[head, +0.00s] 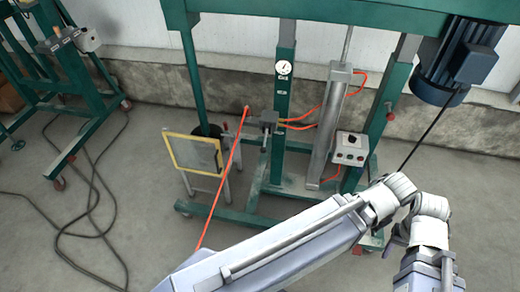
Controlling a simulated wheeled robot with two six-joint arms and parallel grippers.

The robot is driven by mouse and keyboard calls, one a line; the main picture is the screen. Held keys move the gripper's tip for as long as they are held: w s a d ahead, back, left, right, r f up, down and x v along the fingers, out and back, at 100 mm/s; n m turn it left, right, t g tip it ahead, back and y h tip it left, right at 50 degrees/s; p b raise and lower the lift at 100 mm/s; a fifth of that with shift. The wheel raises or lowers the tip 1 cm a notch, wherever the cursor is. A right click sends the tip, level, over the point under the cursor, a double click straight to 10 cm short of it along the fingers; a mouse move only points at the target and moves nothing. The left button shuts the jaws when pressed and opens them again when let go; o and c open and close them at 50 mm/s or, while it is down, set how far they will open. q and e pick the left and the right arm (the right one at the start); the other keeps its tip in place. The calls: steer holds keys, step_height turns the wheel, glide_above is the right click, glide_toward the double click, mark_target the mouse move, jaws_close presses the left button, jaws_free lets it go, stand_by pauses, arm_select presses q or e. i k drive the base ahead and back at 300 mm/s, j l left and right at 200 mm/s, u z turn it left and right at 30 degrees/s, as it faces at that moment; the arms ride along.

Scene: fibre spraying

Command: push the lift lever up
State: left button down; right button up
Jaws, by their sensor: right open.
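The lift lever (264,141) is a short handle that appears to hang down from a small dark valve block (268,118) on the green post of the lift frame. Orange hoses run from the block to the grey cylinder (326,125). My right gripper (394,241) shows only as a small bluish part beside my arm links at the lower right, well apart from the lever, and appears empty. Its fingers are hard to make out. My left gripper is not in view.
A control box (350,148) with knobs stands right of the cylinder, and a blue motor (457,62) hangs at the upper right. A yellow-framed panel (193,153) stands left of the lever. A black cable (95,205) lies on the floor at left.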

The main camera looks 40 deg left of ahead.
mark_target(262, 151)
steer(key=u, duration=1.5)
steer(key=i+l+z, duration=0.2)
steer(key=i+z, duration=0.2)
steer(key=i, duration=0.1)
